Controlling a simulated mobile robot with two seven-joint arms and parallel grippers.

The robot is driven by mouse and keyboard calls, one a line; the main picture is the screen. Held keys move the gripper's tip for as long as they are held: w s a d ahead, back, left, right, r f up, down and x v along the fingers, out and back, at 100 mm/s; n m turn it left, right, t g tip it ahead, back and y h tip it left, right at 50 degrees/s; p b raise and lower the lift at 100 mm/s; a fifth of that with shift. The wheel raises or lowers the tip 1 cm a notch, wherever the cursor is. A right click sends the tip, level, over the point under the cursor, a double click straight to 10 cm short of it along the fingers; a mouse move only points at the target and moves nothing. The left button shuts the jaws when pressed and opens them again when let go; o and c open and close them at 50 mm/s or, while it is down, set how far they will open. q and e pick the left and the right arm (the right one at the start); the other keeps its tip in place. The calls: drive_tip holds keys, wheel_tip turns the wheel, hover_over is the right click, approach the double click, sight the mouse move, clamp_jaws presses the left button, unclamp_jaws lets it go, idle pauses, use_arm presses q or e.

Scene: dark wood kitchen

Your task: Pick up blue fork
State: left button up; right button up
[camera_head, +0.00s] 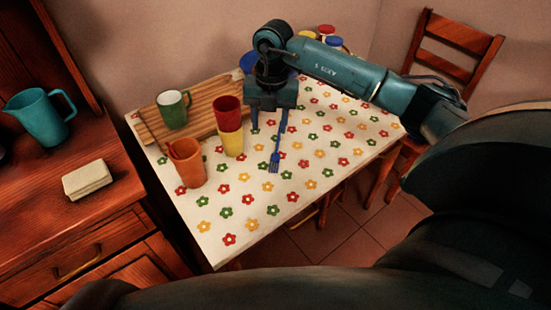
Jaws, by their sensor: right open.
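The blue fork (275,158) lies on the flowered tablecloth (250,195), its tines toward the front and its handle pointing up the picture. My right gripper (270,129) is open and points down over the handle end of the fork. One finger is left of the fork and the other is close to its handle; I cannot tell whether they touch it. The gripper and wrist hide part of the table behind them. My left gripper is not in view.
Left of the gripper stand a red cup (227,104), a yellow cup (230,142), an orange cup (187,164) and a green mug (173,108) by a wooden board (202,123). Jars (327,31) stand behind. A chair (455,42) is at right. The front tablecloth is clear.

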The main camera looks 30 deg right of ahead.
drive_tip(key=d, duration=0.2)
hover_over(275, 160)
drive_tip(key=shift+m+h, duration=0.3)
drive_tip(key=shift+h, duration=0.1)
wheel_tip(275, 160, down, 7)
drive_tip(key=shift+r, duration=0.2)
drive_tip(key=shift+f+p, duration=0.35)
drive_tip(key=shift+f, duration=2.6)
drive_tip(key=shift+f, duration=0.15)
clamp_jaws()
